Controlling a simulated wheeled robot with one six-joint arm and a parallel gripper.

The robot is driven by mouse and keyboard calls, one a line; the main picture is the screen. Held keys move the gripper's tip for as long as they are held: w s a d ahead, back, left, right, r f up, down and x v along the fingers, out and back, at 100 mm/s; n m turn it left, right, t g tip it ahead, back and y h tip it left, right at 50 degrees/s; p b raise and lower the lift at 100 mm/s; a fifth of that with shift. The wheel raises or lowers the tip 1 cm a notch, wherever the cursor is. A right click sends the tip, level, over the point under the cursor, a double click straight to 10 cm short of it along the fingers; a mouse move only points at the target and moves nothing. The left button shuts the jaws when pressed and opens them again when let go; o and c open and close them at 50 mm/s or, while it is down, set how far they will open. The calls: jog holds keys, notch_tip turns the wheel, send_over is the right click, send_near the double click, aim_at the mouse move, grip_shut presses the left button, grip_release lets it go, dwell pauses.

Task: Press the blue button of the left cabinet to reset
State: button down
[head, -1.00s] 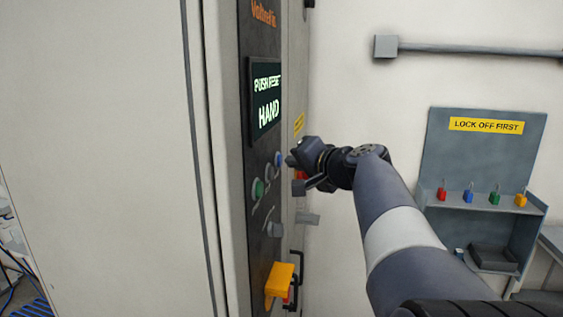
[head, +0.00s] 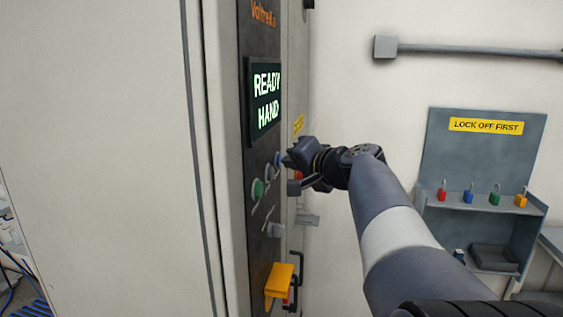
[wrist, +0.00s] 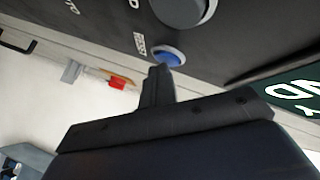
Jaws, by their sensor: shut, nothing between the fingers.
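The cabinet's dark control panel (head: 262,200) is seen at a steep angle in the head view. Its screen (head: 266,97) reads "READY HAND". The blue button (head: 278,158) is just left of my gripper (head: 290,160) in the head view. In the wrist view the blue button (wrist: 169,56) shows in a light ring, with my shut, empty gripper (wrist: 160,70) right at its edge. The fingertips hide part of the button, and I cannot tell whether they touch it.
A green button (head: 257,189) and a grey selector (head: 274,230) are on the panel. A yellow handle (head: 279,284) sits lower down. A red part (head: 298,175) is behind my gripper. A lock station (head: 485,150) with coloured padlocks hangs on the right wall.

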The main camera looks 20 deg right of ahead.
jog(key=shift+d, duration=0.1)
jog(key=shift+s+d+b, duration=0.45)
jog(key=shift+d, duration=0.1)
jog(key=s+d+b, duration=0.1)
jog(key=d, duration=0.1)
jog(key=s+d, duration=0.1)
jog(key=d, duration=0.1)
jog(key=shift+s+b, duration=0.35)
jog(key=shift+s, duration=0.05)
dwell(0.7)
jog(key=p, duration=0.1)
jog(key=w+a+p, duration=0.1)
jog(key=p, duration=0.1)
jog(key=shift+a+r, duration=0.25)
